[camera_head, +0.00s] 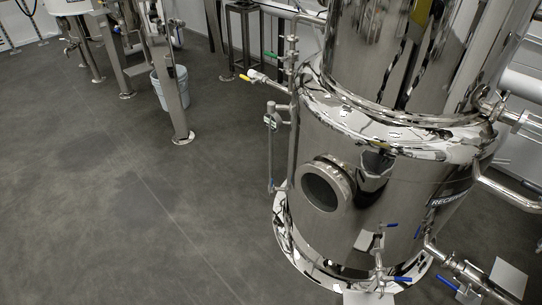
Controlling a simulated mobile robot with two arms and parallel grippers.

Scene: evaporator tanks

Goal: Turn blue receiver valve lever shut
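A large polished steel receiver tank (330,235) stands at the right, with a dark label reading "RECE…" (450,197) on its side. A blue lever (402,279) sits on the pipework low at the tank's front. A smaller blue handle (391,225) is just above it. Another blue lever (446,283) is on the outlet pipe at the lower right. I cannot tell from this view which one is the receiver valve lever, or whether any valve is open or shut. Neither of my grippers is in view.
A yellow-handled valve (246,78) sticks out left of the tank, beside a green handle (271,54). Steel legs (172,85) and a white bucket (170,87) stand at the back left. White plates (508,278) are near the lower pipes. The grey floor (110,210) at left is clear.

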